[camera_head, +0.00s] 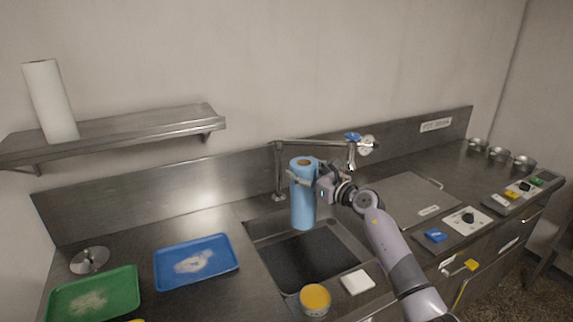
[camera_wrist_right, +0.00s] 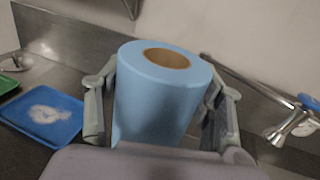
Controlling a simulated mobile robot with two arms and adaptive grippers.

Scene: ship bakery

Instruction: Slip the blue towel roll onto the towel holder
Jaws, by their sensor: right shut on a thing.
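The blue towel roll (camera_head: 303,200) is upright, held above the sink by my right gripper (camera_head: 308,176). In the right wrist view the roll (camera_wrist_right: 155,95) stands between the two fingers of the gripper (camera_wrist_right: 160,108), and its brown cardboard core opening faces up. The towel holder (camera_head: 89,260), a round metal base with a short-looking upright post, stands on the counter at the far left, behind the green tray. Part of it shows at the left edge of the right wrist view (camera_wrist_right: 17,62). My left gripper is not in view.
A blue tray (camera_head: 167,284) and a green tray (camera_head: 132,312), each with white powder, lie left of the sink (camera_head: 262,262). The faucet (camera_head: 277,172) rises behind the roll. A shelf (camera_head: 150,124) with a white roll (camera_head: 50,100) overhangs the left. An orange-topped tub (camera_head: 315,298) stands in front.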

